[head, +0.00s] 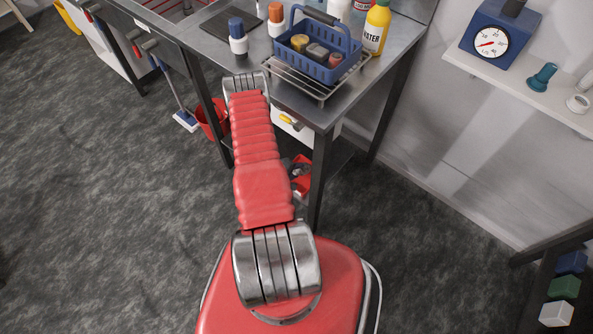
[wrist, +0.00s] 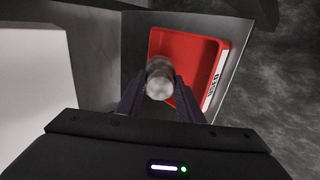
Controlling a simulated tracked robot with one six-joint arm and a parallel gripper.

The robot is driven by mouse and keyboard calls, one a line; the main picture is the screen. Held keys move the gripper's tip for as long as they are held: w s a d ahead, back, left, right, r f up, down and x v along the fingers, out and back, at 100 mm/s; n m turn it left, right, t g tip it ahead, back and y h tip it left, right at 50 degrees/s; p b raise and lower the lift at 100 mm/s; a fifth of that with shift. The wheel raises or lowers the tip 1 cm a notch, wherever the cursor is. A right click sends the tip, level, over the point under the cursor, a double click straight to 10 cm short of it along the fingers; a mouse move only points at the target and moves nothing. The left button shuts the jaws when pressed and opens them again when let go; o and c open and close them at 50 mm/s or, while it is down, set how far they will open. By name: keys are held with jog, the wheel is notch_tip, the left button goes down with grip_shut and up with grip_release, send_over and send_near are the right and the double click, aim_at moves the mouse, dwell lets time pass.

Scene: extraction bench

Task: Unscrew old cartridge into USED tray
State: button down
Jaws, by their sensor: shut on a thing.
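In the wrist view my gripper (wrist: 160,92) is shut on a pale grey, round-ended cartridge (wrist: 160,76), seen nearly end-on. In the head view a red tray (head: 302,172) partly shows under the bench.
A white housing (wrist: 35,95) stands left of my gripper; a white unit with a yellow handle (head: 290,121) shows under the bench top. A bench leg (head: 320,180) stands beside the tray. A blue basket (head: 328,70) sits on a wire rack above. A red bucket (head: 212,118) is left.

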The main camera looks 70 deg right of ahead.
jog(key=shift+f, duration=0.5)
jog(key=c, duration=1.2)
grip_release()
jog(key=shift+o, duration=0.2)
jog(key=shift+r, duration=0.1)
jog(key=v, duration=1.3)
jog(key=shift+a, duration=0.25)
jog(key=shift+w+r, duration=0.1)
